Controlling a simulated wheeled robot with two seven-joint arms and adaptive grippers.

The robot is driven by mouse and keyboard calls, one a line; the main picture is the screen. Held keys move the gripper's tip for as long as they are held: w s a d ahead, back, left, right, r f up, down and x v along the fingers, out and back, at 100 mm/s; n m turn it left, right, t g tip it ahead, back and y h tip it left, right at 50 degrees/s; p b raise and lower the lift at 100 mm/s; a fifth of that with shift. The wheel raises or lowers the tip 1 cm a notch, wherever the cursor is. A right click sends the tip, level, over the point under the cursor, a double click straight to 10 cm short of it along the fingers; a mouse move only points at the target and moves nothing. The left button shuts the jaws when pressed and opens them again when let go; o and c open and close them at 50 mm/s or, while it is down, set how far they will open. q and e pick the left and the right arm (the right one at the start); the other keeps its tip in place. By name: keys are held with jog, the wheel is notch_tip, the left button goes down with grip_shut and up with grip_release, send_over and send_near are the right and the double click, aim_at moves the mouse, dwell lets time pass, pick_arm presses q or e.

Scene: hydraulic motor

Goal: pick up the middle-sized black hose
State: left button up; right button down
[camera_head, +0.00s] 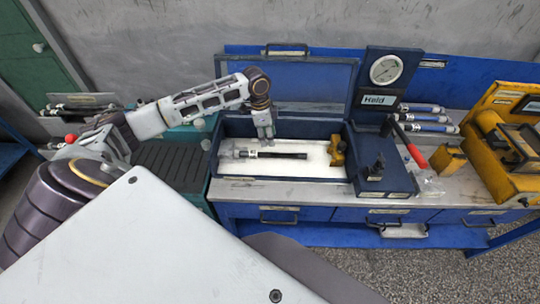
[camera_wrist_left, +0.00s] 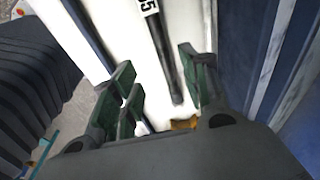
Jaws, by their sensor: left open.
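A black hose (camera_head: 280,155) with a pale fitting and a white label at its left end lies on the white floor of the open blue case (camera_head: 228,128). In the left wrist view the black hose (camera_wrist_left: 163,50) shows a label with a "5". My left gripper (camera_head: 265,137) points down over the hose, and its fingers are apart. In the left wrist view the hose's dark end lies between the green-padded fingers of the left gripper (camera_wrist_left: 160,88). I cannot tell the height left between them. My right gripper is not in view.
A yellow part (camera_head: 337,150) stands at the right end of the case. Right of it are a dark blue gauge stand (camera_head: 385,85), several blue-and-black cylinders (camera_head: 428,118) and a yellow machine (camera_head: 505,140). The raised case lid (camera_head: 310,78) is behind the gripper.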

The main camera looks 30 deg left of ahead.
pick_arm(q)
send_over(272, 154)
jog(key=shift+s+a+f, duration=0.1)
jog(key=shift+a+f, duration=0.1)
jog(key=shift+f, duration=1.1)
jog(key=shift+s+a+f, duration=0.1)
jog(key=shift+a+f, duration=0.1)
jog(key=shift+f, duration=1.05)
jog(key=shift+f, duration=0.15)
jog(key=shift+w+d+f, duration=0.1)
jog(key=shift+w+f, duration=0.05)
jog(key=shift+f, duration=0.65)
jog(key=shift+w+d+f, duration=0.1)
jog(key=shift+d+f, duration=0.05)
jog(key=shift+f, duration=0.65)
jog(key=shift+w+d+f, duration=0.1)
jog(key=shift+w+f, duration=0.05)
jog(key=shift+f, duration=0.65)
grip_shut()
